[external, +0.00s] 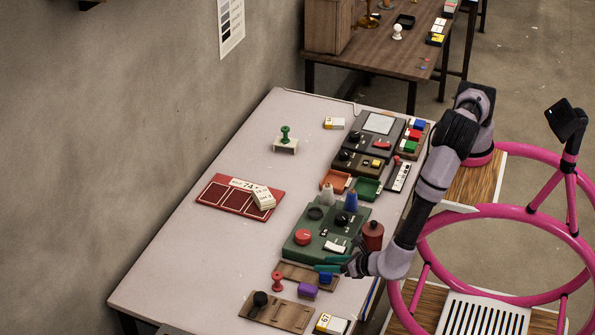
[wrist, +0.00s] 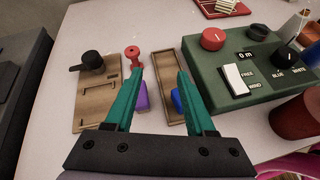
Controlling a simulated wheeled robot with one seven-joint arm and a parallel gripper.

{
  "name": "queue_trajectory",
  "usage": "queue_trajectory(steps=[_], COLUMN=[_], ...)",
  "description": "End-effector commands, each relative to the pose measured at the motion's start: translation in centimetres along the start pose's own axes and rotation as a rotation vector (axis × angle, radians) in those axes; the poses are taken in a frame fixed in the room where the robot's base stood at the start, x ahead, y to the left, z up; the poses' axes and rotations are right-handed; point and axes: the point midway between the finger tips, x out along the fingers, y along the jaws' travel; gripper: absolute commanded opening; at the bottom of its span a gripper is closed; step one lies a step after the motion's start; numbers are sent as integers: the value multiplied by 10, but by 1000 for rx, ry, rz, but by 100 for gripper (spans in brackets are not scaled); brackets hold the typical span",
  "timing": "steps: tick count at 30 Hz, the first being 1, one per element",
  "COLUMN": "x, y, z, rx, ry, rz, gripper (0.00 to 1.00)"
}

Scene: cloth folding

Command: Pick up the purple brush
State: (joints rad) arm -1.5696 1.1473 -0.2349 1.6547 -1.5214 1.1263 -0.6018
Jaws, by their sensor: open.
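The purple brush (external: 308,290) is a small purple block near the front edge of the white table, beside a wooden board. In the wrist view the purple brush (wrist: 142,97) is partly hidden behind my left teal finger. My gripper (external: 328,273) is open and empty, with its teal fingers reaching over the front part of the table. In the wrist view my gripper (wrist: 159,75) spans the gap between the purple brush and the blue piece. I cannot tell whether a finger touches the brush.
A wooden board (wrist: 168,67) with a blue piece (wrist: 176,100) lies close by. A red knob (external: 277,281) and another wooden board (external: 262,318) with a black knob are near. A green control box (external: 296,247) and dark red canister (external: 373,236) stand behind.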

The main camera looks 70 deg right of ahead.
Motion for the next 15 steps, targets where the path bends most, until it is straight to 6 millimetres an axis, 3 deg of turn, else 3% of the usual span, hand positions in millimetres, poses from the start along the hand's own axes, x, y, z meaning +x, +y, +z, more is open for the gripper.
queue_trajectory(steps=[1, 3, 6, 11, 15], x=[-7, -14, -21, -17, 4], y=[4, 7, 11, 13, 16], z=[-25, -49, -70, -77, -76], rx=[-71, -144, -208, -234, -235], ry=[-21, -43, -64, -73, -72], rz=[49, 103, 152, 172, 169], gripper=[55, 55, 55, 55, 55])
